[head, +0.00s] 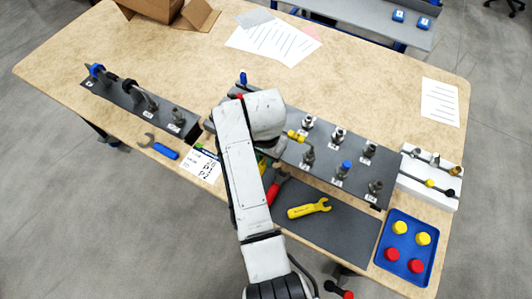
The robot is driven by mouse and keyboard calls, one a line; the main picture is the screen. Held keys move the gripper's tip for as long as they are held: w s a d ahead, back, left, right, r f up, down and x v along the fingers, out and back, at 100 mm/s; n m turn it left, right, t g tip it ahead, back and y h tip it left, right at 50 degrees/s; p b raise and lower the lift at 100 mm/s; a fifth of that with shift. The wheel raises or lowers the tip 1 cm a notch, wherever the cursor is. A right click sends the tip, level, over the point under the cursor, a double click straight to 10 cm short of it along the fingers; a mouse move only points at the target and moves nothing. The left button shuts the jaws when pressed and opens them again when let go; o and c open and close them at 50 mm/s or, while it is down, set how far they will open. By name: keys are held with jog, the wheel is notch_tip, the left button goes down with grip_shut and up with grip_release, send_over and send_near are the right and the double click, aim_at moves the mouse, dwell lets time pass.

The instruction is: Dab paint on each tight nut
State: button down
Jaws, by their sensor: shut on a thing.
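A dark panel (329,182) on the table carries several metal fittings with nuts, such as the back one (308,122), the middle one (338,134) and the right one (368,149). The front fittings include a left one (308,156), one with a blue top (345,167) and a right one (375,187). I cannot tell which nuts are tight. A yellow-ended piece (296,136) is beside my wrist, over the panel's left part. My arm hides my gripper's fingers and whatever they hold. No paint container can be made out for sure.
A blue tray (377,258) holds yellow and red caps at front right. A yellow wrench (309,209) lies on a grey mat (345,239); a blue-handled wrench (160,148) lies left. A rack (108,91) stands farther left, a white block (411,185) right. Papers (285,42) lie behind.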

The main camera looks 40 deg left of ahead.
jog(key=shift+s+d+r+p, duration=0.1)
jog(key=shift+s+d+p, duration=0.05)
jog(key=shift+s+p, duration=0.4)
jog(key=shift+s+d+r+p, duration=0.1)
jog(key=shift+s+d+p, duration=0.05)
jog(key=shift+s+p, duration=0.4)
jog(key=shift+s+d+p, duration=0.25)
jog(key=shift+s+p, duration=0.45)
jog(key=shift+s, duration=0.45)
notch_tip(320, 180, up, 10)
jog(key=shift+f, duration=0.15)
